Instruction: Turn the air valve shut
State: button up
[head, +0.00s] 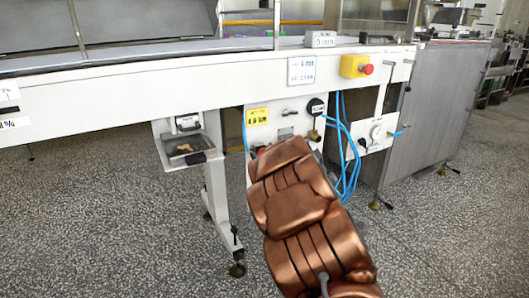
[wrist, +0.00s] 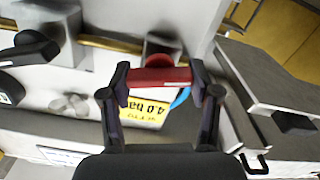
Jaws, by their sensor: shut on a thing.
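The air valve's red handle (wrist: 160,78) lies nearly level across the wrist view, close in front of a grey valve body (wrist: 160,45) on a brass pipe (wrist: 105,43). My gripper (wrist: 160,82) has one dark finger at each end of the red handle and is shut on it. The handle looks roughly in line with the pipe. In the head view my copper-coloured arm reaches to the white valve panel (head: 284,108) under the machine and hides my gripper and most of the valve.
A yellow pressure label (wrist: 145,112) and a blue hose (wrist: 181,97) are close to the handle. Blue hoses (head: 345,150) hang right of my arm, near a small regulator box (head: 375,133). A red stop button (head: 366,69) is above. The speckled floor (head: 110,220) is clear at left.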

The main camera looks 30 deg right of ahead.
jog(key=n, duration=0.3)
jog(key=shift+n, duration=0.4)
jog(key=n, duration=0.3)
jog(key=shift+a+f+n, duration=0.1)
jog(key=shift+f+n, duration=0.05)
jog(key=shift+n, duration=0.15)
jog(key=n+b, duration=0.1)
jog(key=n, duration=0.3)
jog(key=shift+f, duration=0.1)
jog(key=shift+n+b, duration=0.4)
jog(key=shift+n, duration=1.2)
jog(key=o, duration=1.2)
jog(key=shift+c, duration=0.2)
